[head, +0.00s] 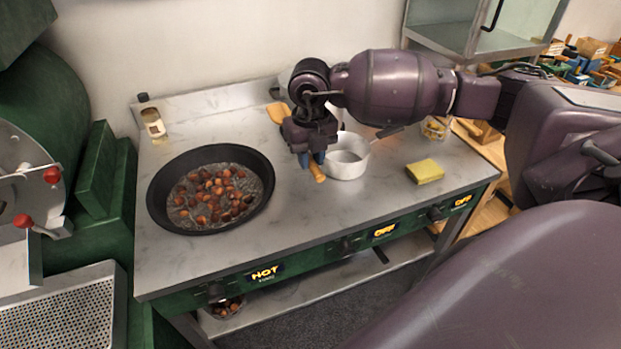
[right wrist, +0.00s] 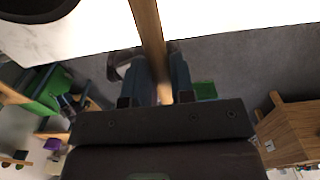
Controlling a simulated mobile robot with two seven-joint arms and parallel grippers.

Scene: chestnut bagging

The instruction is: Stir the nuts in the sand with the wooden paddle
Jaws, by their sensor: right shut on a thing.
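A wide black pan (head: 161,172) sits on the left of the steel counter in the head view. Reddish-brown nuts (head: 222,188) lie scattered over the grey sand (head: 190,213) in it. My right gripper (head: 311,158) is shut on the wooden paddle (head: 318,174), to the right of the pan and apart from it. One end of the paddle shows below the fingers, and a tan wooden part shows behind the wrist. In the right wrist view the paddle's shaft (right wrist: 148,35) runs up from between the fingers (right wrist: 164,88). My left gripper is not in view.
A white pot (head: 347,167) stands just right of my right gripper. A yellow sponge (head: 424,171) lies further right, and a small jar (head: 153,123) stands behind the pan. The panel under the pan reads HOT (head: 265,273); two others read OFF. The front middle counter is clear.

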